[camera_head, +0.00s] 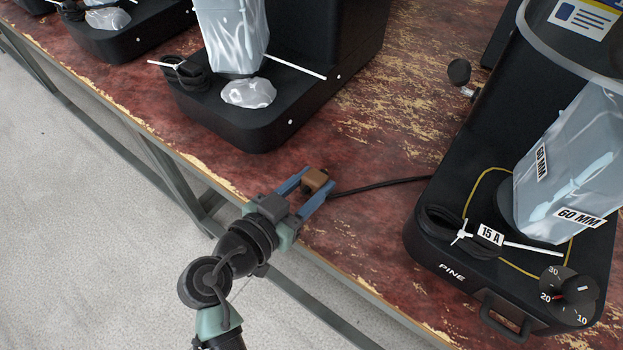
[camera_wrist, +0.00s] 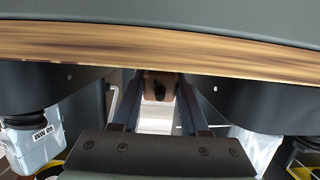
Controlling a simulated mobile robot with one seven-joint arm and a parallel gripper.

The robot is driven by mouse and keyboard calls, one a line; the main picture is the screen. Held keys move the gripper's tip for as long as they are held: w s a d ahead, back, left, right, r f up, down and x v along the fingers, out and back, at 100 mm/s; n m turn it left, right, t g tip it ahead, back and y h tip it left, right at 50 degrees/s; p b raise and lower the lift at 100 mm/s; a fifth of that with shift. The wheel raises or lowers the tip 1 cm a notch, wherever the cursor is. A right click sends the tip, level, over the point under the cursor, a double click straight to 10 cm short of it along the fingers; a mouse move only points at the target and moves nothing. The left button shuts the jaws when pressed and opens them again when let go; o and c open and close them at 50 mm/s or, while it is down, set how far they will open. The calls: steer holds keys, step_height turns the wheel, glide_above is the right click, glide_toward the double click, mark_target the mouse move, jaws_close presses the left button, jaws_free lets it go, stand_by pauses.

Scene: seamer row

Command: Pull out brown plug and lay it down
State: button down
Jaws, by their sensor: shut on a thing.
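The brown plug (camera_head: 315,179) is a small block with a black cable. It sits between the blue fingers of my gripper (camera_head: 309,188), near the front edge of the worn red tabletop. My gripper is shut on it. In the wrist view the plug (camera_wrist: 158,86) shows between the two fingers, with a dark part at its middle. The black cable (camera_head: 385,184) runs right from the plug to the PINE machine (camera_head: 455,272). No socket shows around the plug. I cannot tell whether the plug touches the tabletop.
A second black machine (camera_head: 260,120) stands left of my gripper, with a tied cable coil (camera_head: 185,72). The PINE machine has a coil tagged 15 A (camera_head: 490,234) and a dial (camera_head: 568,295). Bare tabletop (camera_head: 385,130) lies between the machines. The table's front edge is close below my gripper.

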steer(key=shift+c, duration=1.7)
jaws_free()
steer(key=p+v, duration=0.1)
steer(key=v, duration=1.2)
steer(key=shift+d, duration=0.1)
